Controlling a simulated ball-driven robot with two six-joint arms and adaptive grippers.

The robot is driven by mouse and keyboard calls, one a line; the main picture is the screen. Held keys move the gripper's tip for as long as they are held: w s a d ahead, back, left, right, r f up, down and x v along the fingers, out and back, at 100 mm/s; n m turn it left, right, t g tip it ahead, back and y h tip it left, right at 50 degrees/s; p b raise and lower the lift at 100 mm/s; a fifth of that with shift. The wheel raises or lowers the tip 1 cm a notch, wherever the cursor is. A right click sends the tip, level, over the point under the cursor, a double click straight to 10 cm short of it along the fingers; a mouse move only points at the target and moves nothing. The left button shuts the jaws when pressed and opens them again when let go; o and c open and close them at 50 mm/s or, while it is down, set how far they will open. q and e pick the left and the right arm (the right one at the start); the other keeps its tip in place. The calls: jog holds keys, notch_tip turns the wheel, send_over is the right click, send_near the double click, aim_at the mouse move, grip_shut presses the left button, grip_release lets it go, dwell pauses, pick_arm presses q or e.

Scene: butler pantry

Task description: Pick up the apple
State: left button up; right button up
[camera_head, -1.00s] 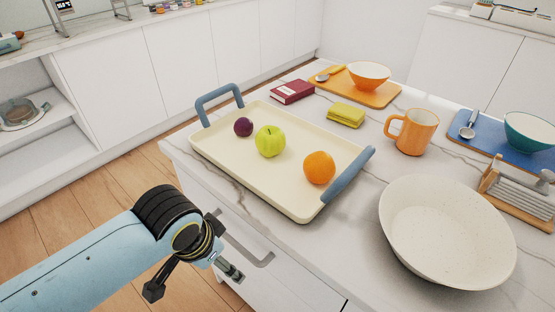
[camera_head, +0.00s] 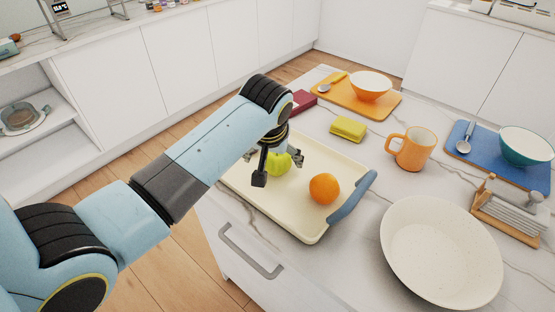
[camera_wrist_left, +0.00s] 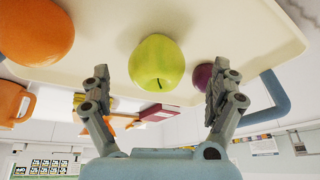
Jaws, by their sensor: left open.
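The green apple (camera_head: 280,163) sits on the cream tray (camera_head: 307,228), partly hidden behind my left gripper in the head view. In the left wrist view the whole apple (camera_wrist_left: 157,62) shows, ahead of and between the spread fingers. My left gripper (camera_head: 278,172) is open and empty, over the tray close to the apple; I cannot tell whether a finger touches it. It also shows in the left wrist view (camera_wrist_left: 160,88). My right gripper is not in view.
An orange (camera_head: 324,188) lies on the tray. A plum (camera_wrist_left: 203,76) is beside the apple, near the right finger in the wrist view.

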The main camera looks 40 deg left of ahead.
aim_at(277, 162)
pick_arm(q)
jog(key=x, duration=0.4)
jog(key=shift+w+f, duration=0.25)
jog(key=shift+w, duration=0.15)
jog(key=c, duration=1.4)
